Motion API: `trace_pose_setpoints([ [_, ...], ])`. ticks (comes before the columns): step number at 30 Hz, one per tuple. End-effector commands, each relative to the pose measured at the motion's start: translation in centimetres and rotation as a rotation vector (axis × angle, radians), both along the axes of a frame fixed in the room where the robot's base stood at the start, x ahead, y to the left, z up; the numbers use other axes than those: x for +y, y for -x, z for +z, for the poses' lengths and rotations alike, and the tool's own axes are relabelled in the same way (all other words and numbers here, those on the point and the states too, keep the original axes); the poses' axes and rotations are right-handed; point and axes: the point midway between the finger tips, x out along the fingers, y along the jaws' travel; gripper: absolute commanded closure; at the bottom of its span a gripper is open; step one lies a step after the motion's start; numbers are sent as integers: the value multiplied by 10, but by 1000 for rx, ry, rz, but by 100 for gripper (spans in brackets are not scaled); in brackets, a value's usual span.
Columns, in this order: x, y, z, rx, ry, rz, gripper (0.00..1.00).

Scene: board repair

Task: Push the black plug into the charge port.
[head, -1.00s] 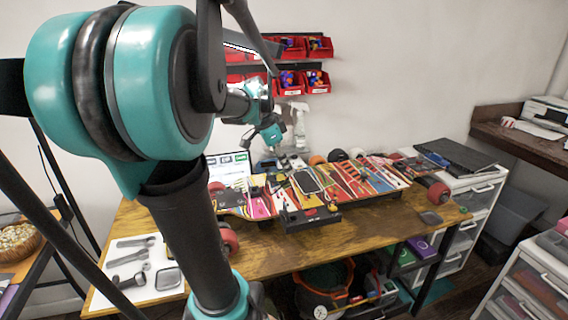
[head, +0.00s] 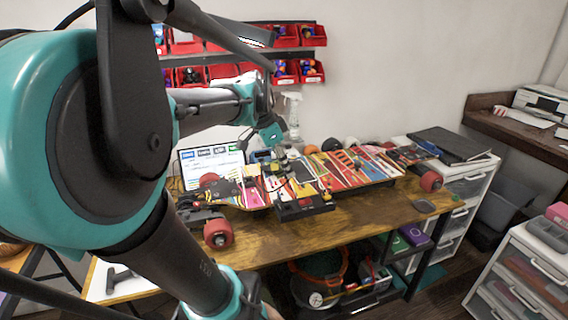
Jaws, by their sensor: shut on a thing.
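The skateboard (head: 345,170) with colourful stripes lies on the wooden workbench. A black box (head: 303,208) with a red button sits at its near edge. My gripper (head: 283,172) is small and far off, pointing down over the middle of the board, just behind the black box. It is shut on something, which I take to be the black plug. The plug itself is too small to make out against the board. I cannot make out the charge port, nor whether the plug touches it.
A lit laptop screen (head: 211,158) stands behind the board's left end. A spray bottle (head: 292,115) stands at the back. Red bins (head: 311,70) hang on the wall. A white drawer unit (head: 466,185) stands to the right. The bench's right front (head: 400,218) is mostly clear.

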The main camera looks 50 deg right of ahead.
Motion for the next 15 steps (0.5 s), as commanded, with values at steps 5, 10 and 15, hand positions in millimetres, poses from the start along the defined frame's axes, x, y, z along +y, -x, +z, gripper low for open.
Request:
trace_pose_setpoints([
  [5,2,3,0,0,0,0,100],
  [10,2,2,0,0,0,0,100],
  [15,1,2,-5,0,0,0,100],
])
